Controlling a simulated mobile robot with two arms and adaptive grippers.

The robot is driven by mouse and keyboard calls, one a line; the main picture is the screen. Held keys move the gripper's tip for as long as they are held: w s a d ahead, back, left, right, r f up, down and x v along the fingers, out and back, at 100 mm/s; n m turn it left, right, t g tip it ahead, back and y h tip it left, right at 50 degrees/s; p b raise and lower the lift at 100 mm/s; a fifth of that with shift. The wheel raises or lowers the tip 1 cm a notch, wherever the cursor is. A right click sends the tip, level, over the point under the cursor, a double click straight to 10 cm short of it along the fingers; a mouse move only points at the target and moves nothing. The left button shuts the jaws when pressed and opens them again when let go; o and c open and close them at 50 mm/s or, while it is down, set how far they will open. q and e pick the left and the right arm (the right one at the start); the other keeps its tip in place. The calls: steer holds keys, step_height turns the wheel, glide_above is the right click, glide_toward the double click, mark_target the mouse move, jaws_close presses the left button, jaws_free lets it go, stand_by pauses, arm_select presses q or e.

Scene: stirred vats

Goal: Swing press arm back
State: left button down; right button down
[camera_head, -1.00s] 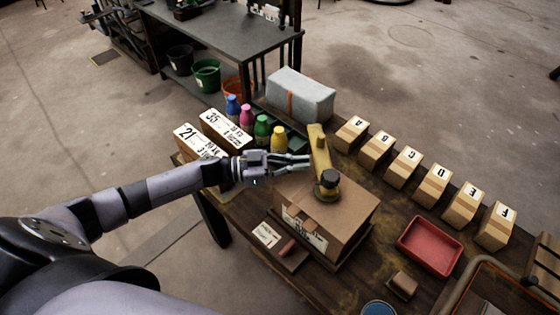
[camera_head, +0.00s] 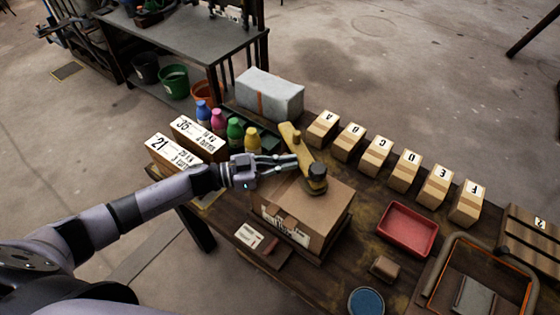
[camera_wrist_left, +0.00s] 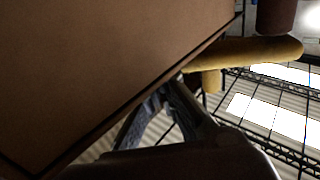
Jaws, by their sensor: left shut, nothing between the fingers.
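The yellow press arm (camera_head: 296,145) lies over the brown cardboard box (camera_head: 300,208) in the head view. Its dark round press head (camera_head: 317,172) is above the box top, and its other end points to the back. My left gripper (camera_head: 294,162) is shut and empty, with its fingertips close beside the press arm's left side. I cannot tell whether they touch it. In the left wrist view the yellow arm (camera_wrist_left: 255,50) lies just past the fingers, and the box (camera_wrist_left: 90,60) fills the upper left. My right gripper is not in view.
Several bottles (camera_head: 235,132) and two labelled boxes (camera_head: 198,138) stand left of the press. Several lettered boxes (camera_head: 375,156) line the right side. A grey package (camera_head: 270,94) is behind. A red tray (camera_head: 407,229) and a blue round dish (camera_head: 366,301) lie at the front right.

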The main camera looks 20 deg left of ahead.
mark_target(302, 163)
arm_select(q)
steer(key=shift+x, duration=1.95)
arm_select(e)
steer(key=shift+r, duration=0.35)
arm_select(q)
steer(key=shift+s, duration=0.1)
steer(key=shift+s+p, duration=0.1)
steer(key=shift+p, duration=0.25)
